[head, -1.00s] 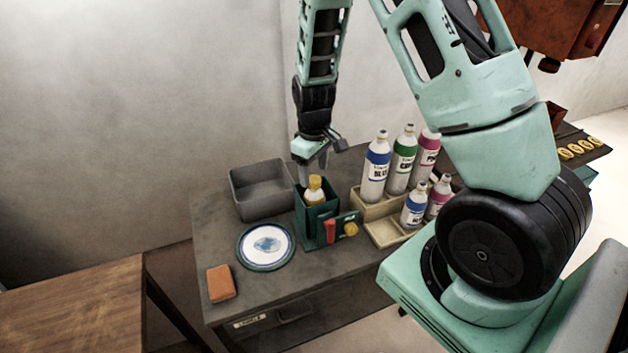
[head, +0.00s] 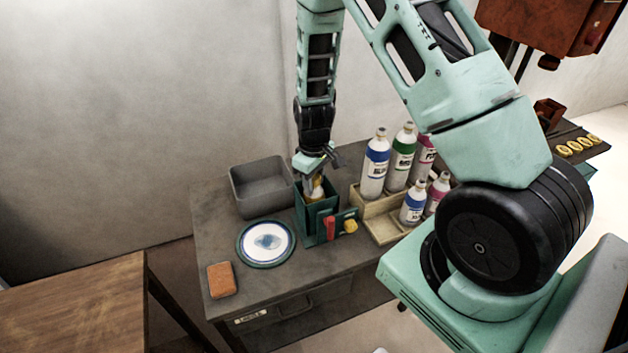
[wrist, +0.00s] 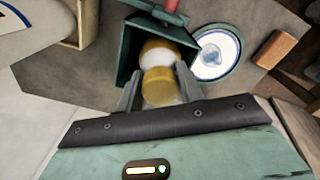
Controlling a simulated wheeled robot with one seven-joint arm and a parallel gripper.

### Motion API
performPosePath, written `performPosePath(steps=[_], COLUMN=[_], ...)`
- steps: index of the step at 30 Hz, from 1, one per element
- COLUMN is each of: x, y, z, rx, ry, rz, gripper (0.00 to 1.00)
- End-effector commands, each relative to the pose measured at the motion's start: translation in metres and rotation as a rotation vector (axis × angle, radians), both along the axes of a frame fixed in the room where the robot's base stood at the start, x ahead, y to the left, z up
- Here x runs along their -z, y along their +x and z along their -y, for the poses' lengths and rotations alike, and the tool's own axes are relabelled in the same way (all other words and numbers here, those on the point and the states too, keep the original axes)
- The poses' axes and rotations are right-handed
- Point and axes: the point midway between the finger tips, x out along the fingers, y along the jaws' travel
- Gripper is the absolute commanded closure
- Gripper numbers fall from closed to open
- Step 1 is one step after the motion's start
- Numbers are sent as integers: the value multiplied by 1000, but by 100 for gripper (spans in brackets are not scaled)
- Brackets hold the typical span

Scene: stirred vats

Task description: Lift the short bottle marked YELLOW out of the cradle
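The short bottle with the yellow cap (head: 318,193) stands in the green cradle (head: 305,222), mostly hidden by the cradle walls and my gripper. My gripper (head: 313,184) is lowered over it from above. In the wrist view, the bottle (wrist: 158,78) shows yellow and white parts between the two grey fingers of my gripper (wrist: 158,84), one finger on each side. The fingers stand apart, very close to the bottle; firm contact is not visible. The bottle is still inside the cradle (wrist: 126,62). Its marking is not readable.
A grey bin (head: 262,190) stands behind left of the cradle. A round blue-rimmed plate (head: 266,246) and an orange block (head: 221,280) lie at left. A wooden rack (head: 380,230) with several labelled bottles stands close on the right.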

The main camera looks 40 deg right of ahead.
Motion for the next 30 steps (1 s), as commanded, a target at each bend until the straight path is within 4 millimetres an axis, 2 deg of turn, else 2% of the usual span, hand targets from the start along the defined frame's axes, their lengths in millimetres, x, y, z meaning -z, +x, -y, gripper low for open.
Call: performPosePath(steps=[8, 30], x=[-3, -45], y=[0, 0], z=[0, 0], rx=[0, 0], ry=[0, 0], rz=[0, 1], gripper=[85, 87])
